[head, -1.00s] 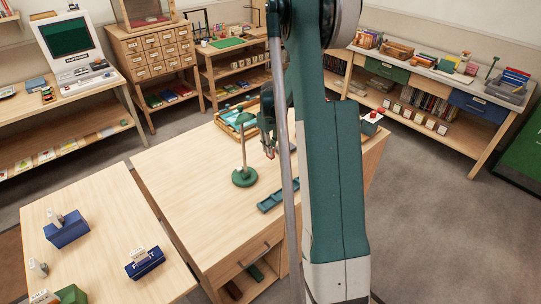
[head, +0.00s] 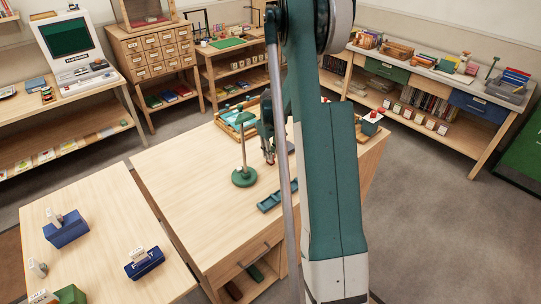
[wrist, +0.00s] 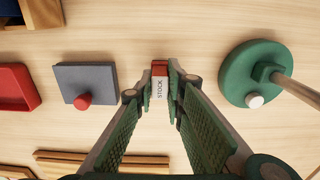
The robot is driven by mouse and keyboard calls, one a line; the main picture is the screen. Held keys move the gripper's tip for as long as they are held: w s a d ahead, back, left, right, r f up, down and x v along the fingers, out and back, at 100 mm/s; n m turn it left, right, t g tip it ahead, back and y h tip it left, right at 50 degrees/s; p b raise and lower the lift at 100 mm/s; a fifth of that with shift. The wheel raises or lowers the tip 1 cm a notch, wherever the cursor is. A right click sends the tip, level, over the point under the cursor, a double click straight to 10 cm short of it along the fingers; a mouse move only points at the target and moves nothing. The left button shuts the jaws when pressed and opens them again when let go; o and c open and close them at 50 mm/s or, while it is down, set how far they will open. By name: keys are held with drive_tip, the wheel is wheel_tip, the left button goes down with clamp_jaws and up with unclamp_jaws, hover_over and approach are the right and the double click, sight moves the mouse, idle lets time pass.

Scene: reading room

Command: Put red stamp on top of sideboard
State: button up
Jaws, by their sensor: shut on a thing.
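In the wrist view a small red stamp with a white label reading STOCK (wrist: 160,84) is between the fingertips of my gripper (wrist: 161,88). The gripper is shut on it, over the wooden table. In the head view my gripper (head: 268,157) is low over the middle table, just right of the green lamp stand; the stamp is too small there to make out clearly. The long sideboard (head: 437,79), with a green and a blue drawer, stands against the back right wall. Its top holds several things.
The green lamp base (wrist: 252,75) is close on one side of my gripper. A grey block with a red knob (wrist: 87,83) and a red tray (wrist: 14,88) are on the other. My arm hides part of the table (head: 190,160). Open floor (head: 440,200) lies at right.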

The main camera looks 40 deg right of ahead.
drive_tip(key=o, duration=0.9)
drive_tip(key=shift+f, duration=0.1)
drive_tip(key=shift+r, duration=0.2)
wheel_tip(320, 180, up, 12)
drive_tip(key=shift+f+p, duration=0.1)
drive_tip(key=shift+p, duration=0.55)
